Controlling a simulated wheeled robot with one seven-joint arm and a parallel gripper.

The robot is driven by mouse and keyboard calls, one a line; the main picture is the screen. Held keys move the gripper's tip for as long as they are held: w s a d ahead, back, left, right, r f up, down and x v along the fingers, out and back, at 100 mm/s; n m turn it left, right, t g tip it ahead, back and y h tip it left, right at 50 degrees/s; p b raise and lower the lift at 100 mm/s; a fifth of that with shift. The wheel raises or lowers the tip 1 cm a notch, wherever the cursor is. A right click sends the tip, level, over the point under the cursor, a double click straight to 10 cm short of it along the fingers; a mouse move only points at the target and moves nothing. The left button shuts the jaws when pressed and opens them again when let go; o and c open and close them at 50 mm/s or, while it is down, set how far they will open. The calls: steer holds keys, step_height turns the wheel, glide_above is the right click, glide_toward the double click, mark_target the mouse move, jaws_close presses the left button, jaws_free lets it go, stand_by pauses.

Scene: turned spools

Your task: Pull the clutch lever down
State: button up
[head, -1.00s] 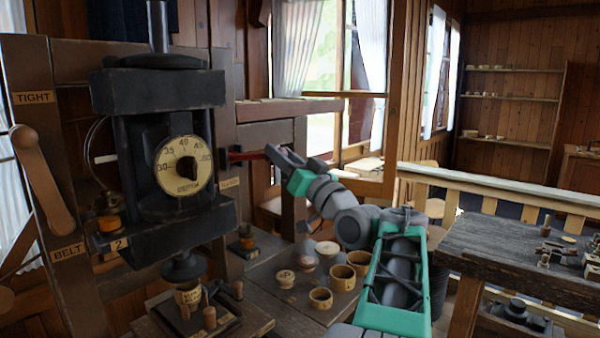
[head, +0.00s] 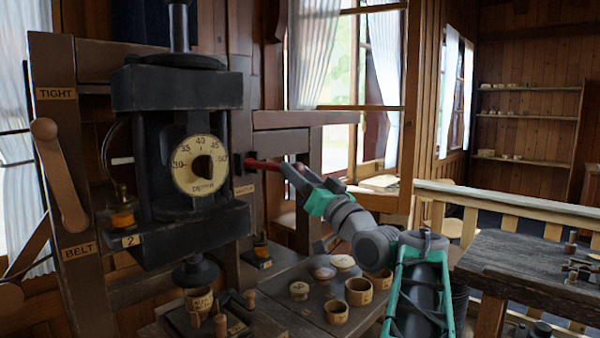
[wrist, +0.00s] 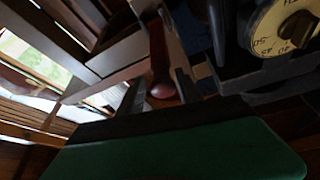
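The clutch lever (head: 263,164) is a red handle sticking out almost level from the right side of the dark press, next to a small label too blurred to read. My gripper (head: 291,173) is at its outer end. In the wrist view the lever (wrist: 160,60) shows as a dark red bar with a rounded end, lying between the two fingers of my gripper (wrist: 158,88). A gap shows beside the rounded end, so the fingers look open around it. Whether either finger touches the lever cannot be told.
The press has a depth dial (head: 200,165). A wooden lever (head: 60,175) with TIGHT and BELT labels is at left. Wooden cups (head: 358,291) and lidded pots stand on the bench below my arm. A second table (head: 530,260) is at right.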

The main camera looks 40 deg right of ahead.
steer(key=shift+o, duration=1)
steer(key=shift+r, duration=0.1)
steer(key=b+v, duration=0.2)
steer(key=v, duration=0.6)
steer(key=shift+w+a+r, duration=0.1)
